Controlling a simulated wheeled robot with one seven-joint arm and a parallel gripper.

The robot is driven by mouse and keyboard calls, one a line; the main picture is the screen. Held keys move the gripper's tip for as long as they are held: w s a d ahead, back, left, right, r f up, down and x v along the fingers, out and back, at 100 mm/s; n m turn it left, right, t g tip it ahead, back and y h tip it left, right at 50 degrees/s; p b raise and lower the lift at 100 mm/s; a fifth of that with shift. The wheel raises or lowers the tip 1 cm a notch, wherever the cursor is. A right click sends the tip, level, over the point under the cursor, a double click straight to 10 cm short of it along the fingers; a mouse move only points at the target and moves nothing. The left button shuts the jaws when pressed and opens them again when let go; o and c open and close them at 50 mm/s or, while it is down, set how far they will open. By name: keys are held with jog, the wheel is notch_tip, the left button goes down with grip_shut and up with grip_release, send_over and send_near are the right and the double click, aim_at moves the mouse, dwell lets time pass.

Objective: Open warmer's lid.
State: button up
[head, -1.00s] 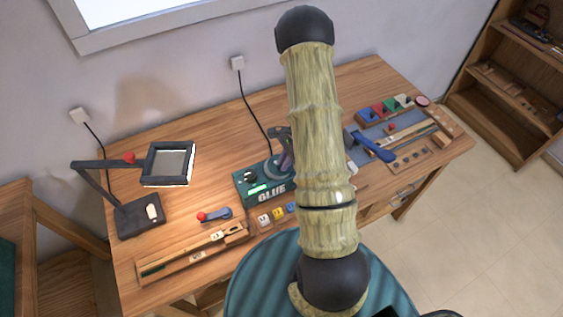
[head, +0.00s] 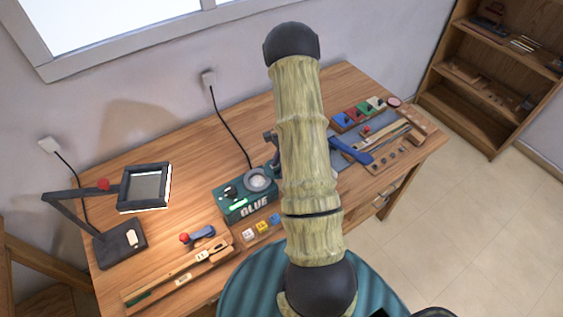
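The warmer (head: 247,203) is a dark green box marked GLUE on the workbench, left of my arm in the head view. It has a black knob (head: 230,191), a lit green display and a round grey top (head: 258,180). I cannot tell from this view whether that grey round is the lid or the pot beneath it. My gripper (head: 273,150) is mostly hidden behind my upright arm. Only a dark part shows just behind the warmer's right side, and its fingers cannot be made out.
The wooden workbench (head: 185,228) holds a framed magnifier on a jointed stand (head: 120,243) at left, a blue red-tipped tool (head: 200,235) and small coloured blocks (head: 262,227) in front of the warmer. A blue-handled tool (head: 350,150) lies right of my arm. A cord runs behind the warmer.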

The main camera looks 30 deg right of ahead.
jog(key=shift+d+r, duration=0.1)
jog(key=b+v, duration=0.3)
jog(key=v, duration=1.4)
jog(key=s+a+n+t+h, duration=0.1)
jog(key=s+a+n, duration=0.2)
jog(key=a+n, duration=0.3)
jog(key=s+a+r+n+h, duration=0.1)
jog(key=s+a+n, duration=0.3)
jog(key=a, duration=0.6)
jog(key=s+a+r+n+t+h, duration=0.1)
jog(key=s+a+n+h, duration=0.1)
jog(key=a+n, duration=0.6)
jog(key=shift+s+a+r+t, duration=0.25)
jog(key=shift+s+a, duration=0.2)
jog(key=shift+s, duration=0.4)
